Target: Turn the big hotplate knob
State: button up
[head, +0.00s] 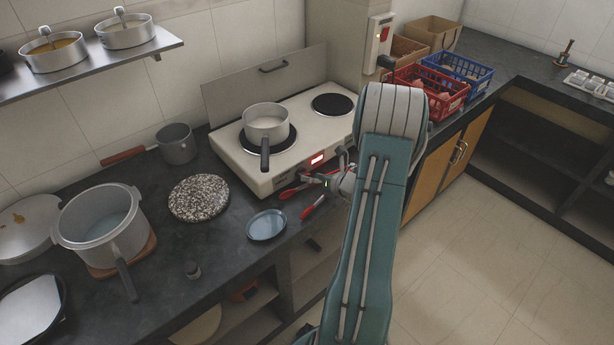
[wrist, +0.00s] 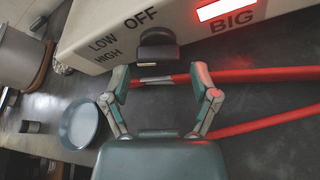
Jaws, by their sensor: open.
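The white hotplate (head: 252,176) stands on the dark counter with two black burners. In the wrist view its front panel (wrist: 100,45) shows the labels OFF, LOW, HIGH and BIG and a lit red display (wrist: 225,8). A black knob (wrist: 157,48) sits below OFF on that panel. My gripper (wrist: 162,75) is open, its fingertips apart on either side just below the knob. I cannot tell whether a finger touches it. In the head view my gripper (head: 318,178) is at the hotplate's front, partly hidden by my arm; the knob is not clear there.
A pot (head: 266,124) stands on the left burner. Red-handled tongs (wrist: 255,75) lie on the counter beneath my gripper. A blue plate (head: 267,225), a speckled round board (head: 199,198) and a large pot (head: 103,224) are to the left. Red (head: 432,88) and blue crates (head: 458,70) stand at the back right.

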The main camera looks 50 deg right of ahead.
aim_at(303, 174)
jog(key=shift+x, duration=1.2)
jog(key=c, duration=0.9)
jog(key=shift+n+g+h, duration=0.3)
jog(key=shift+n+h, duration=1)
jog(key=shift+n, duration=0.5)
